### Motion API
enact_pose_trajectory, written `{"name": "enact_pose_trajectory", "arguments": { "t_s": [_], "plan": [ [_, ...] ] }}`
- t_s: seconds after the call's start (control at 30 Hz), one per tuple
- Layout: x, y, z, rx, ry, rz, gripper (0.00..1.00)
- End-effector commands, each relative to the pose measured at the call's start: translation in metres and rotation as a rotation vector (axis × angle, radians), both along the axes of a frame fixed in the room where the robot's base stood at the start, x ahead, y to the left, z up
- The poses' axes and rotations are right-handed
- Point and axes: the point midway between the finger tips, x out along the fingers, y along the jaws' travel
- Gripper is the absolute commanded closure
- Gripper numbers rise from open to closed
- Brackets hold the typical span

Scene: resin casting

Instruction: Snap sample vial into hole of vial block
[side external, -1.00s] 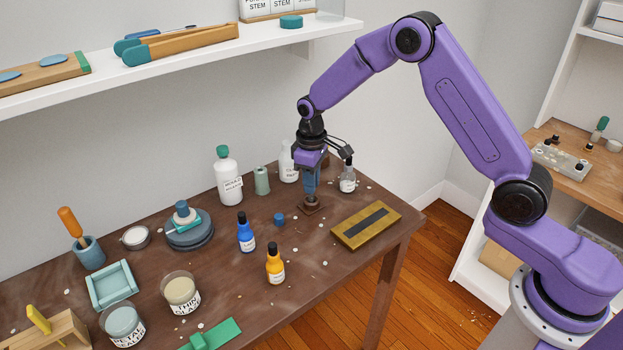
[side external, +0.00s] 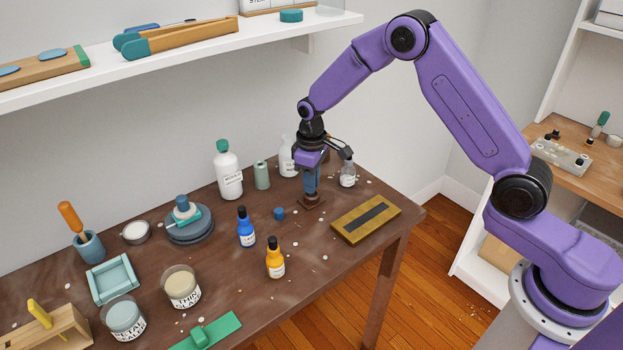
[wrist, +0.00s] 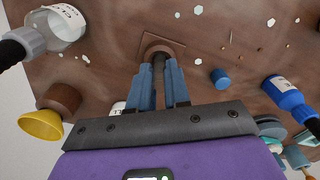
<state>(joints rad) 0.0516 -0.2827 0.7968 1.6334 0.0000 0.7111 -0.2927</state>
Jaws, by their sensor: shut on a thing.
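The vial block (side external: 312,204) is a small brown square base on the table, below my gripper; in the wrist view it is a square plate with a round raised collar (wrist: 176,44). My gripper (side external: 311,192) points straight down, its blue fingers shut on a narrow dark thing, which I take for the sample vial (wrist: 158,70). The fingertips (wrist: 160,62) are right at the collar. The vial looks upright and in line with the collar. Its lower end is hidden, so I cannot tell how deep it sits.
A small blue cylinder (side external: 279,213) and a blue bottle (side external: 246,228) stand left of the block. A brass-coloured slab (side external: 350,228) lies to the right. A clear bottle (side external: 347,175) and a white bottle (side external: 287,160) stand close behind.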

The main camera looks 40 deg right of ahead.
Motion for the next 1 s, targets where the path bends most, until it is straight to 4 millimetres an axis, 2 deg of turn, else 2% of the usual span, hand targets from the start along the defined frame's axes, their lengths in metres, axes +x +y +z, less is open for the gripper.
{"name": "enact_pose_trajectory", "arguments": {
  "t_s": [0.03, 0.07, 0.1, 0.13, 0.17, 0.43, 0.57, 0.77, 1.0],
  "plan": [
    [0.0, 0.0, 0.0, 0.001, -0.001, 0.0, 1.0],
    [0.0, 0.0, 0.0, 0.001, -0.001, 0.0, 0.8],
    [0.0, 0.0, 0.0, 0.001, -0.001, 0.0, 0.67],
    [0.0, 0.0, 0.0, 0.001, -0.001, 0.0, 0.57],
    [0.0, 0.0, 0.0, 0.001, -0.001, 0.0, 0.53],
    [0.0, 0.0, 0.0, 0.001, -0.001, 0.0, 0.53],
    [0.001, 0.0, 0.007, 0.0, -0.002, 0.0, 0.53],
    [0.001, 0.0, 0.04, 0.001, -0.005, 0.0, 0.53],
    [0.001, 0.0, 0.091, 0.001, -0.006, 0.0, 0.53]
  ]
}}
